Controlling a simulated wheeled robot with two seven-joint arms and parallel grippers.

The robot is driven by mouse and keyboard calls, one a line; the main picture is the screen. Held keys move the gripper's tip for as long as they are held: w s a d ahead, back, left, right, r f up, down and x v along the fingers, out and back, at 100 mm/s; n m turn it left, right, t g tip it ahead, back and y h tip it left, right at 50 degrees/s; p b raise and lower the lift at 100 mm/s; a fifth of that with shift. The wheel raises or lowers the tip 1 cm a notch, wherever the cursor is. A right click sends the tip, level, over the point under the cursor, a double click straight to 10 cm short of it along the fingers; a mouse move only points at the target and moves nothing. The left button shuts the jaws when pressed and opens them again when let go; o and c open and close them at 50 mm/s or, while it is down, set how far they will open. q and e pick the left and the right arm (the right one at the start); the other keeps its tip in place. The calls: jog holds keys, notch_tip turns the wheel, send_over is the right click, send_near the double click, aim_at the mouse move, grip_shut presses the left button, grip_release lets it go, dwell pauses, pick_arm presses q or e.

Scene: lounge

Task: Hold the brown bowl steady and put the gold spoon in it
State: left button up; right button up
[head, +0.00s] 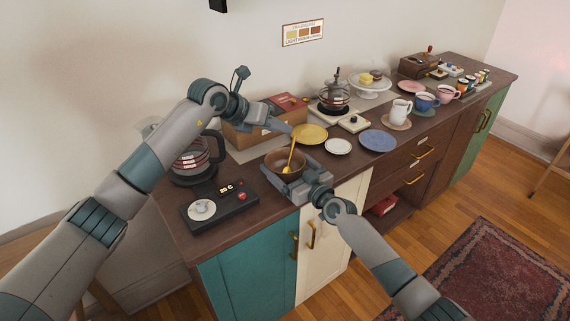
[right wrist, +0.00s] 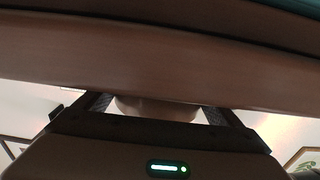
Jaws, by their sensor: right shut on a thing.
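The brown bowl (head: 272,160) stands near the front edge of the cabinet top. My right gripper (head: 287,182) is shut on its near side; in the right wrist view the bowl (right wrist: 155,108) shows between the two fingers. The gold spoon (head: 291,157) is steeply tilted, its lower end inside the bowl and its handle rising above the rim. My left gripper (head: 289,128) is just above and beside the handle's top end. I cannot tell whether its fingers touch the spoon or how far apart they are.
A black device with a disc (head: 218,206) and a coffee pot (head: 190,166) stand left of the bowl. A cardboard box (head: 241,139) is behind it. A yellow plate (head: 310,134), a white plate (head: 338,146) and a blue plate (head: 378,140) lie to the right.

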pick_arm(q)
jog(key=shift+r, duration=0.1)
jog(key=v, duration=1.2)
dwell(0.4)
pick_arm(e)
jog(key=o, duration=1)
jog(key=shift+o, duration=0.2)
jog(key=shift+s+d, duration=0.1)
jog(key=shift+s, duration=0.05)
jog(key=v, duration=1.1)
jog(key=shift+s+d, duration=0.2)
jog(key=shift+s, duration=0.05)
